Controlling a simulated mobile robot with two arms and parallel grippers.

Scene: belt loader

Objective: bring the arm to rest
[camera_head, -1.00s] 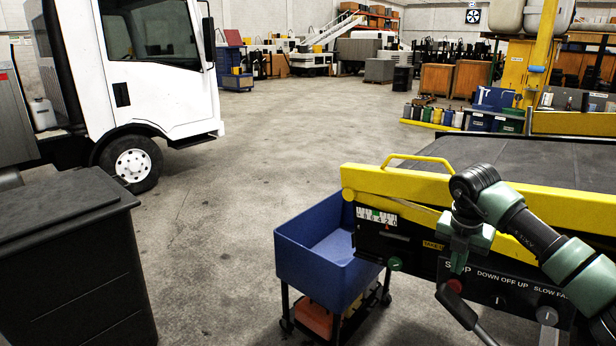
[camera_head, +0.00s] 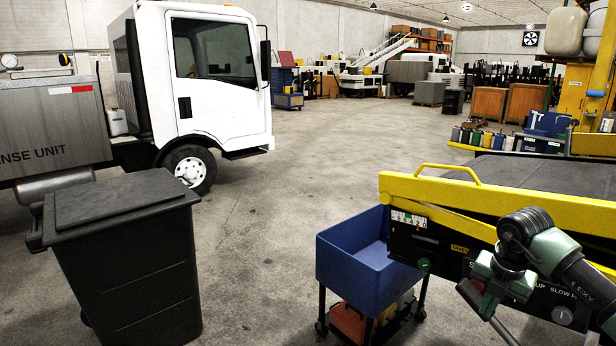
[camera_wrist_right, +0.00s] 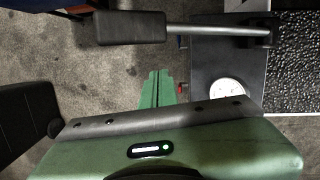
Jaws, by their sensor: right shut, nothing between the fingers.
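My right gripper (camera_head: 486,302) is green with dark joints and hangs in front of the belt loader's control panel (camera_head: 432,247) at the right of the head view. In the right wrist view its green fingers (camera_wrist_right: 157,88) are closed together with nothing between them. A lever with a black handle (camera_wrist_right: 130,27) and metal rod lies beyond the fingertips, apart from them in that picture. The lever's rod (camera_head: 500,330) shows partly below the gripper in the head view. The arm hides part of the panel labels. My left gripper is not in view.
A blue cart (camera_head: 352,262) stands left of the loader's yellow rail (camera_head: 430,190). A black bin (camera_head: 130,262) stands at front left, before a white truck (camera_head: 215,90). A round white gauge (camera_wrist_right: 228,92) shows in the wrist view. The floor between bin and cart is clear.

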